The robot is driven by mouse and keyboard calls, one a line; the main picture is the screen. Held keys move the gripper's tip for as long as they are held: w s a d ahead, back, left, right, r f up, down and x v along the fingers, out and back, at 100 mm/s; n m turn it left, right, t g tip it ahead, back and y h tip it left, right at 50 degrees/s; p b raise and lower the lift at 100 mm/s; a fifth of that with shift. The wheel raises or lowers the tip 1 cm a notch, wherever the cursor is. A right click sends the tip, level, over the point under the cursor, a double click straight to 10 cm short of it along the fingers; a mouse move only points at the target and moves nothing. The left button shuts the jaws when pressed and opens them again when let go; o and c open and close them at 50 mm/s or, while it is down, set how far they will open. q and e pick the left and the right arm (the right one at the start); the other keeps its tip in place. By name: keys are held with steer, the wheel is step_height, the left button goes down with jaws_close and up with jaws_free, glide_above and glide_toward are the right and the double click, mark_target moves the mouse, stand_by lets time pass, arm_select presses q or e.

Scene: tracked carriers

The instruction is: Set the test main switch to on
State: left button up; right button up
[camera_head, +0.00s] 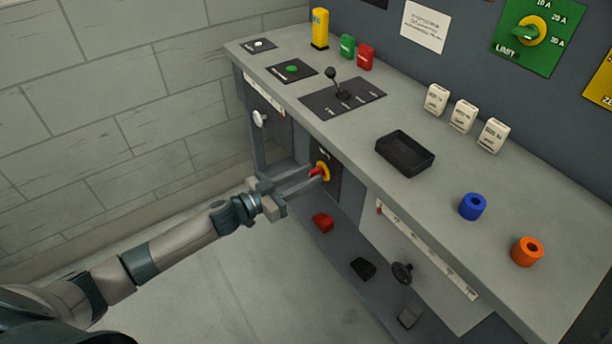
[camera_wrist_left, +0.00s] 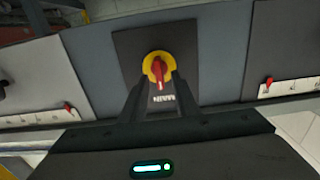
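The main switch (camera_head: 324,170) is a red handle on a yellow ring, set on a dark plate in the front of the bench. In the left wrist view the switch (camera_wrist_left: 159,68) shows its red handle close to upright in the picture, with the word MAIN upside down below it. My left gripper (camera_head: 317,174) is at the switch, with its fingers apart. In the left wrist view its fingertips (camera_wrist_left: 160,84) stand one on each side of the handle, with a gap to it. I cannot tell if they touch the ring. My right gripper is not in view.
The bench top (camera_head: 330,130) carries a black lever (camera_head: 341,88), a black tray (camera_head: 405,153), blue (camera_head: 473,206) and orange (camera_head: 527,251) rings and several blocks. A red block (camera_head: 322,222) and a dark block (camera_head: 363,269) lie below. Floor at left is clear.

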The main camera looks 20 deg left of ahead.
arm_select(q)
steer(key=shift+c, duration=0.7)
jaws_close()
